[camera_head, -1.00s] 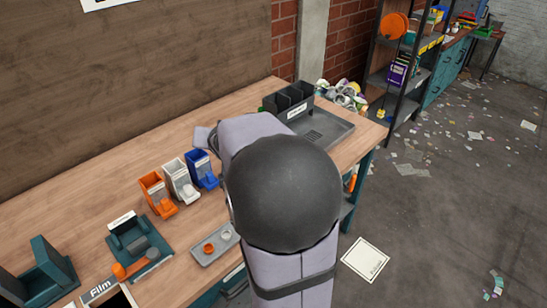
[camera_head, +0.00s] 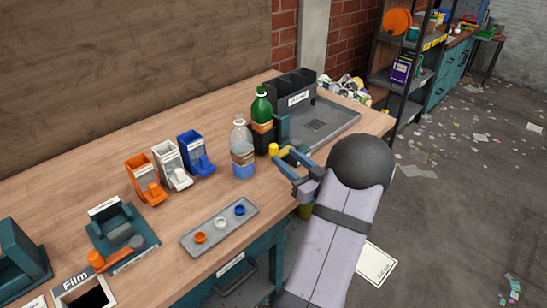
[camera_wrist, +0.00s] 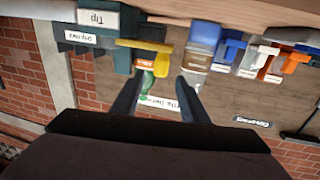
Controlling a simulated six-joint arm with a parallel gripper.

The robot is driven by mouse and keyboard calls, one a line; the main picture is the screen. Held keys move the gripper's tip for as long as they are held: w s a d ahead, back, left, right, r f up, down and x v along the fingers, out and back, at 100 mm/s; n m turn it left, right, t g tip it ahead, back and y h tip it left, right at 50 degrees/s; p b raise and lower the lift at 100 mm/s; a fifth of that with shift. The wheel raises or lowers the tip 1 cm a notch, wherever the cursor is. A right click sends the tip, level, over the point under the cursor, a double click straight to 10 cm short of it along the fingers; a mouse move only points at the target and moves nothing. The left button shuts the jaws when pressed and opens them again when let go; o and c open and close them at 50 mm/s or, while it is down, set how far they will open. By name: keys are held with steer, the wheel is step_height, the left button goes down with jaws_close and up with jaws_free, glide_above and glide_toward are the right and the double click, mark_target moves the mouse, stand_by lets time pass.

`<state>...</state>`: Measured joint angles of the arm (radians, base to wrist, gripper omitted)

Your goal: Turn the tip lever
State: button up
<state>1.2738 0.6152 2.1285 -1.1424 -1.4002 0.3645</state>
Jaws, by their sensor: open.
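The tip lever is a yellow bar with a rounded yellow end (camera_head: 273,149), beside a dark teal post (camera_head: 283,128) near the table's front edge. In the wrist view, which is upside down, the yellow lever (camera_wrist: 143,44) lies across the picture, next to a teal block labelled "Tip" (camera_wrist: 98,18). My gripper (camera_head: 283,160) is at the lever, its fingers spread and pointing towards it. In the wrist view my gripper (camera_wrist: 157,82) is open and empty, with the lever just beyond the fingertips. I cannot tell whether a finger touches it.
A clear bottle (camera_head: 242,150) and a green bottle (camera_head: 261,118) stand left of the lever. A grey tray (camera_head: 345,122) and dark divided bin (camera_head: 290,92) stand behind. A small tray (camera_head: 190,243) holds orange, white and blue caps. Orange, white and blue dispensers (camera_head: 190,148) stand left.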

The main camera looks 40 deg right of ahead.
mark_target(276, 151)
steer(key=shift+s+a+f, duration=0.1)
steer(key=shift+s+f, duration=0.05)
steer(key=shift+f, duration=0.15)
steer(key=shift+w+d+p, duration=0.2)
steer(key=shift+w, duration=1)
steer(key=shift+w+d+p, duration=0.2)
steer(key=shift+w+p, duration=0.05)
steer(key=shift+w, duration=1)
steer(key=shift+w+d+p, duration=0.2)
steer(key=shift+w, duration=1)
steer(key=shift+c, duration=0.2)
jaws_close()
